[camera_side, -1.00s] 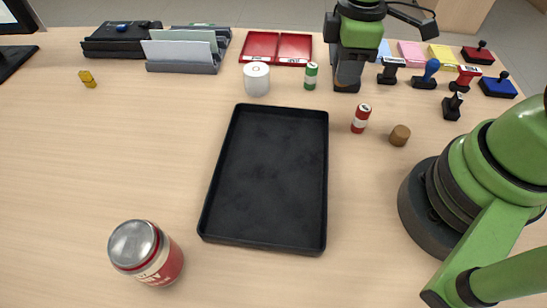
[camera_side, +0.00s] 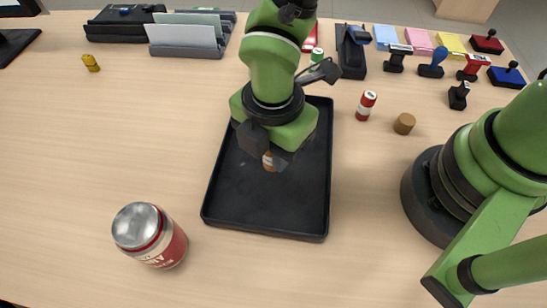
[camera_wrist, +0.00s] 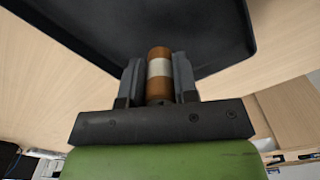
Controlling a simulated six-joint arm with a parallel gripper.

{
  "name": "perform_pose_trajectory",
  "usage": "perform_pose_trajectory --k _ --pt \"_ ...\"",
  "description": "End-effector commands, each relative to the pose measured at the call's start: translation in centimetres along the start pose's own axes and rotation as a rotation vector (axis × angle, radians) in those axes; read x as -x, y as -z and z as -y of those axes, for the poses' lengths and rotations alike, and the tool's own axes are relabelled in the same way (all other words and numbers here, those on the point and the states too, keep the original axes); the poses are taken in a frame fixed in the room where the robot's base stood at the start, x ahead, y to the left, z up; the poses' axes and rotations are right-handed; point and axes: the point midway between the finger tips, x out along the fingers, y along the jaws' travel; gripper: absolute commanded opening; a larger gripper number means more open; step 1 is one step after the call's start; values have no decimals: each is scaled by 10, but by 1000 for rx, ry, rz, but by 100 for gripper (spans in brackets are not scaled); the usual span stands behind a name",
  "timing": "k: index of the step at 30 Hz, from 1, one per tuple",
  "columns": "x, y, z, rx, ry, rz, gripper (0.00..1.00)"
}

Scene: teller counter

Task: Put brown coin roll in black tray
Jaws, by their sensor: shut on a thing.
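The brown coin roll (camera_wrist: 159,76) has a white band and is held between the two fingers of my gripper (camera_wrist: 158,80) in the wrist view. In the side view my gripper (camera_side: 268,156) points down over the middle of the black tray (camera_side: 262,212), shut on the roll, whose lower end (camera_side: 269,162) shows between the fingers. The tray also shows behind the roll in the wrist view (camera_wrist: 110,30). I cannot tell whether the roll touches the tray floor.
A red coin roll (camera_side: 366,106) and a short brown cylinder (camera_side: 404,123) stand right of the tray. A green roll (camera_side: 317,55) stands behind the tray. Stamps and ink pads line the back right. The left side of the counter is mostly clear.

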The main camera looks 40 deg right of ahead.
Motion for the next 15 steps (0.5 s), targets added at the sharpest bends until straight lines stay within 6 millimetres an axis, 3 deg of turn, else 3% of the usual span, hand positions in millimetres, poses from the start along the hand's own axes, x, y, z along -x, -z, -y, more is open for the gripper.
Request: perform_pose_trajectory --k 9,15 --pt "-42 0 0 -2 1 1 0" --pt "-46 0 -1 -2 -3 -2 0"
